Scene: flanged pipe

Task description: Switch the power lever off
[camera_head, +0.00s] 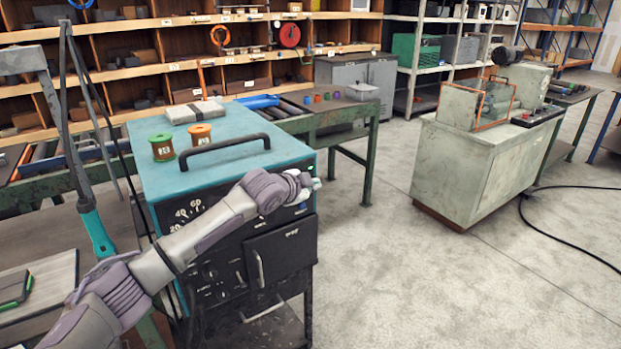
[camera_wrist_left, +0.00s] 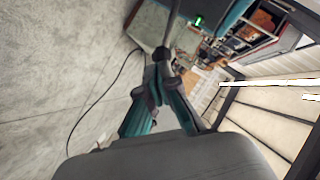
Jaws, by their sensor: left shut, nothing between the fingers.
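The machine has a teal top (camera_head: 235,150) with a black handle, and a dark front panel (camera_head: 285,250) with dial numbers. My left arm crosses in front of the panel and covers part of it. My left gripper (camera_head: 312,184) is at the panel's upper right corner, small and partly hidden by my wrist. In the left wrist view my left gripper (camera_wrist_left: 163,68) has its teal fingers closed together, with nothing held. A dark rod-like shape (camera_wrist_left: 174,28) shows just beyond the fingertips; I cannot tell whether it is the power lever or whether they touch. A small green light (camera_wrist_left: 198,20) glows nearby. My right gripper is not in view.
Two spools (camera_head: 162,147) and a grey slab (camera_head: 195,111) lie on the machine's top. A green-framed table (camera_head: 345,115) stands behind. A pale cabinet (camera_head: 470,165) stands to the right, with a black cable (camera_head: 560,240) on the floor. Open floor lies between.

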